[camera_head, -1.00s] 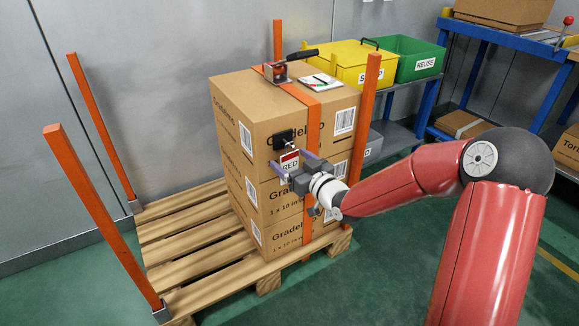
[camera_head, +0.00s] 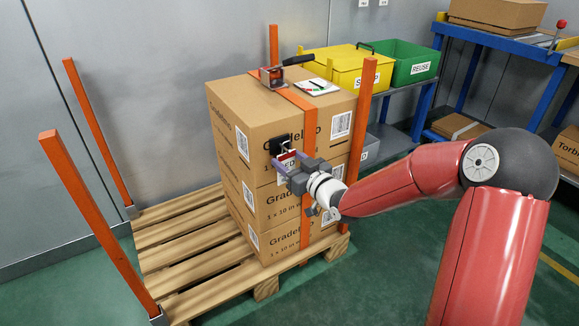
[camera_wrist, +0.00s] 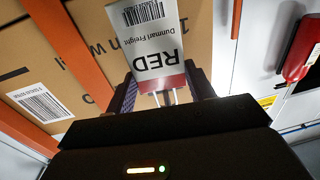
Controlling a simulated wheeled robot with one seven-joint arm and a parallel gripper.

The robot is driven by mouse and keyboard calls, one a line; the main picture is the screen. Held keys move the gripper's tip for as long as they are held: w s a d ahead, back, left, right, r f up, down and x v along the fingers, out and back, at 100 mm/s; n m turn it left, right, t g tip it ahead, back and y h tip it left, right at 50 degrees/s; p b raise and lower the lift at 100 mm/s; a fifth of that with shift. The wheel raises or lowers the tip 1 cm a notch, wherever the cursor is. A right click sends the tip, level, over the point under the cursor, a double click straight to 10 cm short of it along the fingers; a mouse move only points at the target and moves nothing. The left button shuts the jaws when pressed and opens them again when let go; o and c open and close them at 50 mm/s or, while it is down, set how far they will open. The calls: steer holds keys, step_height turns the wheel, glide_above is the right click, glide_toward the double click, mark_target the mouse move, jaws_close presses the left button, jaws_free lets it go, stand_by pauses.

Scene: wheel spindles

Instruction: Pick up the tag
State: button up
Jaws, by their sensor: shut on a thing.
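The tag is a white card with a red band, the word RED and a barcode. In the wrist view the tag (camera_wrist: 150,45) stands upside down between my two fingers, its red end at the fingertips. In the head view the tag (camera_head: 288,162) is partly hidden by my gripper (camera_head: 284,160). My gripper, also in the wrist view (camera_wrist: 165,95), is shut on the tag at the front of the stacked boxes. A black holder (camera_head: 282,143) sits on the box face just above the tag. Whether the tag still touches the holder I cannot tell.
Cardboard boxes (camera_head: 228,115) are stacked on a wooden pallet (camera_head: 180,238), bound by an orange strap (camera_head: 296,98). Orange posts (camera_head: 361,115) stand at the pallet's corners. A strap tool (camera_head: 272,78) and a notepad (camera_head: 313,86) lie on top. Yellow (camera_head: 352,68) and green bins (camera_head: 412,66) stand behind.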

steer(key=v, duration=1.8)
steer(key=shift+a+f, duration=0.1)
